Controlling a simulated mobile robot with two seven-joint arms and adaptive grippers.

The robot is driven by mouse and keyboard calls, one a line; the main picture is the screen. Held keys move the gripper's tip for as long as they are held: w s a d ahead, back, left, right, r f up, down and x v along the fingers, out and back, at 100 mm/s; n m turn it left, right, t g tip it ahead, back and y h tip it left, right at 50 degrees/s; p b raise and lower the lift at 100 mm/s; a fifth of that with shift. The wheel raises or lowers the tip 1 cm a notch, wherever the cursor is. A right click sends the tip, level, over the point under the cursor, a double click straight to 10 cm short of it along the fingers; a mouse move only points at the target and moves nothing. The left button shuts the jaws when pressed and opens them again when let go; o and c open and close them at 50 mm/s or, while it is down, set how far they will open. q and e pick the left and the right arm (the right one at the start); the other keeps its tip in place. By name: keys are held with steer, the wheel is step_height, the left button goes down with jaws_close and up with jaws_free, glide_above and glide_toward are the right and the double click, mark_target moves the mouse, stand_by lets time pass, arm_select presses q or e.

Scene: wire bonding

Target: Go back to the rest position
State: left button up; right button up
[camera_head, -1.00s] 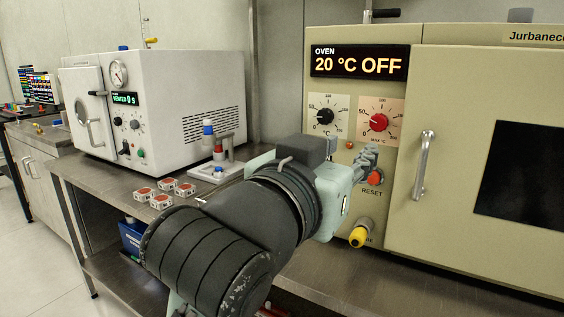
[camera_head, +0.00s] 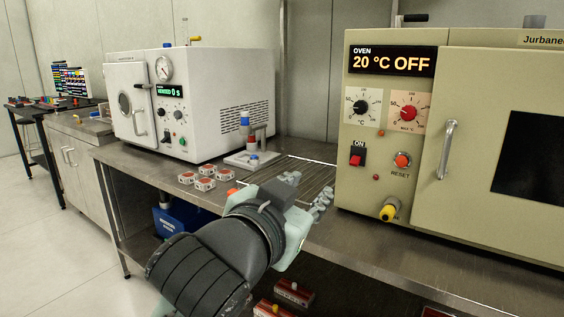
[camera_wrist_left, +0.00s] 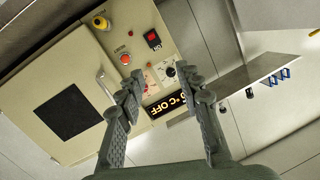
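My left gripper (camera_head: 306,191) reaches in from the bottom middle of the head view. It is over the steel bench, in front of and below the oven's control panel, and apart from it. Its two fingers are spread with nothing between them, as the left wrist view (camera_wrist_left: 168,86) also shows. The oven (camera_head: 392,143) stands on the right with its door shut. Its display (camera_head: 391,61) reads "20 °C OFF". The red ON switch (camera_head: 357,157) and the RESET button (camera_head: 403,160) are in plain sight. My right gripper is out of view.
A white vacuum chamber (camera_head: 222,94) stands at the left, with a small stand (camera_head: 252,158) beside it. Several small red-and-white boxes (camera_head: 198,177) lie on the bench (camera_head: 330,180). A blue bin (camera_head: 184,219) and more boxes sit below.

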arm_select(q)
steer(key=w+a+f+m+y, duration=0.1)
steer(key=w+a+f+y, duration=0.2)
steer(key=a, duration=0.5)
steer(key=w+a+f+y, duration=0.2)
steer(key=a+f+y, duration=0.1)
steer(key=a+f, duration=0.4)
steer(key=a+f+n+g+y, duration=0.1)
steer(key=a+f+g, duration=0.1)
steer(key=a+f, duration=0.75)
steer(key=a+f+n+g+y, duration=0.1)
steer(key=a+f+g+y, duration=0.3)
steer(key=f, duration=1)
steer(key=s+a+f+n+g, duration=0.1)
steer(key=s+a+f, duration=0.4)
steer(key=a+f, duration=0.3)
steer(key=s+a+f+n+g, duration=0.1)
steer(key=s+a+f+g, duration=0.1)
steer(key=s+a+f, duration=0.65)
steer(key=s+a+f+g, duration=0.3)
steer(key=s+a+f, duration=0.6)
steer(key=s+f, duration=0.35)
steer(key=s+d+f+n+h, duration=0.1)
steer(key=d+f, duration=0.1)
steer(key=d, duration=0.9)
steer(key=s+d+f+n+h, duration=0.2)
steer(key=d+f, duration=0.1)
steer(key=d, duration=0.9)
steer(key=shift+f+g, duration=0.35)
steer(key=shift+g, duration=0.05)
